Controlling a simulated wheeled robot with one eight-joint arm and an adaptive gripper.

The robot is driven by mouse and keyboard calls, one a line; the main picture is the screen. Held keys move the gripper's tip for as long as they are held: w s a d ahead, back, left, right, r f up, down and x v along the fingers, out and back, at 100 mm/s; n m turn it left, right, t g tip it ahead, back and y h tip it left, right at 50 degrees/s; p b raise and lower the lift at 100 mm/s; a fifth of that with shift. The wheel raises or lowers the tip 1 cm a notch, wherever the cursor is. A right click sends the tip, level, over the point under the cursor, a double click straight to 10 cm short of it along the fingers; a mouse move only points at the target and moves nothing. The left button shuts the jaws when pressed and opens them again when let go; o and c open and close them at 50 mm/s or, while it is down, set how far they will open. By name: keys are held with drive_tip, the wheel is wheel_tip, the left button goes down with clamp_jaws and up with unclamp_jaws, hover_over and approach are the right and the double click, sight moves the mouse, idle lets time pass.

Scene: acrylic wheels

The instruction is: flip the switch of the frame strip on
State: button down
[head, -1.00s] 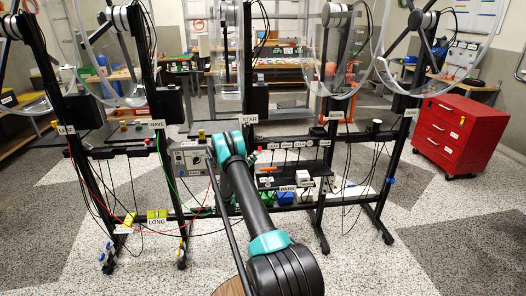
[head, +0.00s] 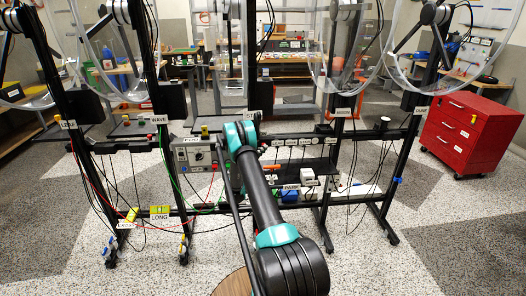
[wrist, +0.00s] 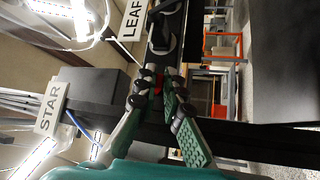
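My gripper shows in the wrist view (wrist: 159,82) with its two dark-tipped green fingers a short way apart. A narrow gap shows between the tips, with a small red patch behind it; I cannot tell what the red patch is. No held object shows. In the head view the gripper is hidden behind my arm, near the post labelled STAR. A white strip-like thing (head: 358,188) lies low on the rack's right half, but I cannot tell whether it is the frame strip. No switch can be made out clearly.
A black rack with upright posts and clear wheels spans the view. A grey instrument box (head: 196,156) sits left of my arm, with red and green cables hanging nearby. A red drawer cabinet (head: 468,132) stands right.

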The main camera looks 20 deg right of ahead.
drive_tip(key=shift+r, duration=0.1)
idle(0.3)
drive_tip(key=shift+r+n+g+y, duration=0.45)
drive_tip(key=shift+r+n+y, duration=0.1)
drive_tip(key=shift+n+y, duration=0.45)
drive_tip(key=shift+r+n+g+y, duration=0.5)
drive_tip(key=shift+n+y, duration=0.35)
drive_tip(key=shift+n, duration=0.3)
drive_tip(key=shift+r+n+g+y, duration=0.45)
drive_tip(key=shift+r+n+y, duration=0.1)
drive_tip(key=shift+n+y, duration=0.45)
drive_tip(key=c, duration=1.6)
unclamp_jaws()
drive_tip(key=shift+c, duration=0.2)
drive_tip(key=shift+a, duration=0.1)
drive_tip(key=v, duration=1.2)
